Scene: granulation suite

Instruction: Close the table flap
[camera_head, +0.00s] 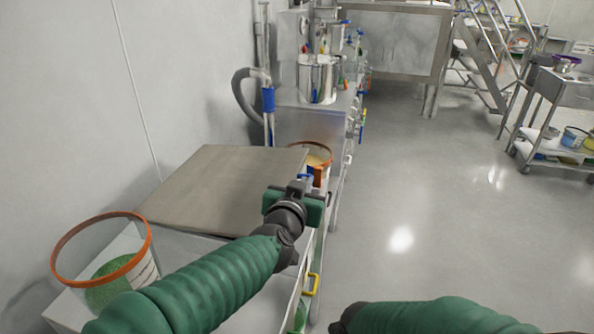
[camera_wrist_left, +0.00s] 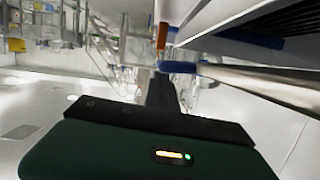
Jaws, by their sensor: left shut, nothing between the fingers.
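The table flap (camera_head: 215,188) is a flat grey-brown panel on the steel table along the left wall. It looks nearly level, with a dark line under its near edge; I cannot tell whether it rests fully down. My left gripper (camera_head: 302,182) is at the flap's right edge, shut and empty; contact is unclear. In the left wrist view, its dark fingers (camera_wrist_left: 162,92) point toward a blue-ended metal bar (camera_wrist_left: 240,78) below steel edges.
An orange-rimmed tub with green contents (camera_head: 130,268) stands at the table's near left. Another orange-rimmed tub (camera_head: 318,158) is just beyond the gripper. A yellow handle (camera_head: 313,285) juts from the table's front. The floor (camera_head: 430,220) to the right is clear; a cart (camera_head: 560,120) stands farther back.

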